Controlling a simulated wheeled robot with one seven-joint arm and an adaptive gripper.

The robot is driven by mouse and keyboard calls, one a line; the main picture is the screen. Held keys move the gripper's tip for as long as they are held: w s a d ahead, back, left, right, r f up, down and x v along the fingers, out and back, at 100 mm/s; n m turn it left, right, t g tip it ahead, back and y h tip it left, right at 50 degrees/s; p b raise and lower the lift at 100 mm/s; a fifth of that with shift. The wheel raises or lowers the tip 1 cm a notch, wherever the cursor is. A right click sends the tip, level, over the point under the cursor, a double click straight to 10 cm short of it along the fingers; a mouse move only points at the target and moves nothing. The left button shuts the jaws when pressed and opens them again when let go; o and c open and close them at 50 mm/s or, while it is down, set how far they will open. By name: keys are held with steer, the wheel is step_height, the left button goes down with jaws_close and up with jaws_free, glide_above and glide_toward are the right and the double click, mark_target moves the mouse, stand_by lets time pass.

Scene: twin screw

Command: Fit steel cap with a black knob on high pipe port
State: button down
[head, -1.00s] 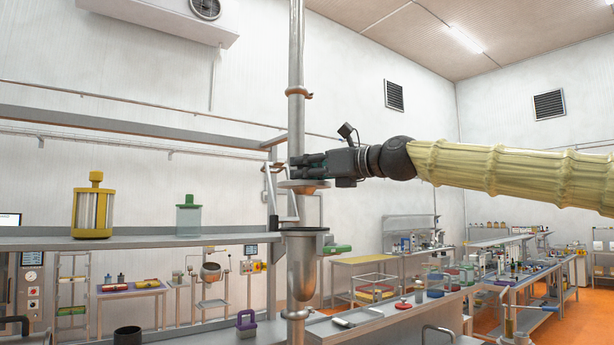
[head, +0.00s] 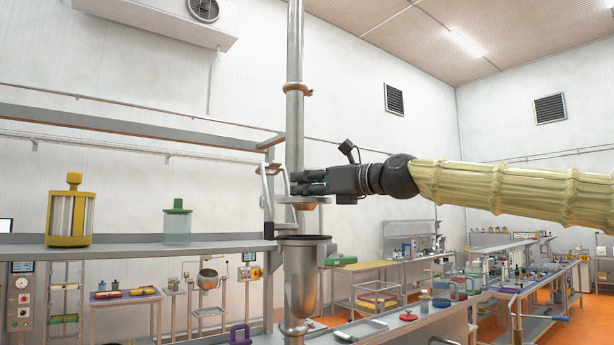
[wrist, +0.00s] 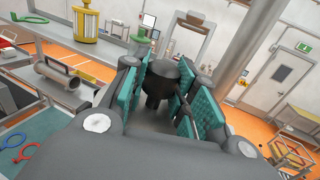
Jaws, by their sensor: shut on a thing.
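My gripper (head: 312,182) reaches in from the right in the head view. It is shut on the black knob (wrist: 158,80) of the steel cap, which stands between the teal finger pads in the wrist view. The cap (head: 303,201) shows below the fingers as a shallow disc with a copper-toned underside, roughly level. Below it is a wide, dark-rimmed opening (head: 302,238) on a round-bottomed steel body at the vertical pipe (head: 295,120), which seems to be the high port. A gap shows between cap and rim. The cap is mostly hidden in the wrist view.
A steel handle frame (head: 268,190) stands close left of the gripper. A shelf (head: 130,252) at left bears a yellow-framed container (head: 72,212) and a green-lidded jar (head: 177,222). A bench (head: 385,325) with small items lies lower right.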

mark_target(305, 208)
steer(key=shift+w+a+f, duration=0.1)
steer(key=shift+w+f, duration=0.85)
steer(key=shift+w, duration=0.1)
steer(key=shift+s+f, duration=0.15)
steer(key=shift+s, duration=0.1)
steer(key=shift+s+d+f, duration=0.1)
steer(key=shift+s+d, duration=0.1)
steer(key=shift+s, duration=0.8)
steer(key=shift+s+f+b, duration=0.15)
steer(key=shift+f+b, duration=0.05)
steer(key=shift+b, duration=0.15)
steer(key=shift+w+a+f+b, duration=0.2)
steer(key=shift+w+f+b, duration=0.2)
steer(key=shift+w+f, duration=0.7)
steer(key=shift+s+d+f+b, duration=0.15)
steer(key=shift+s+f+b, duration=0.2)
steer(key=shift+s, duration=0.45)
steer(key=shift+w+f, duration=0.4)
steer(key=shift+f, duration=0.15)
steer(key=shift+s+r, duration=0.15)
steer(key=shift+s, duration=0.1)
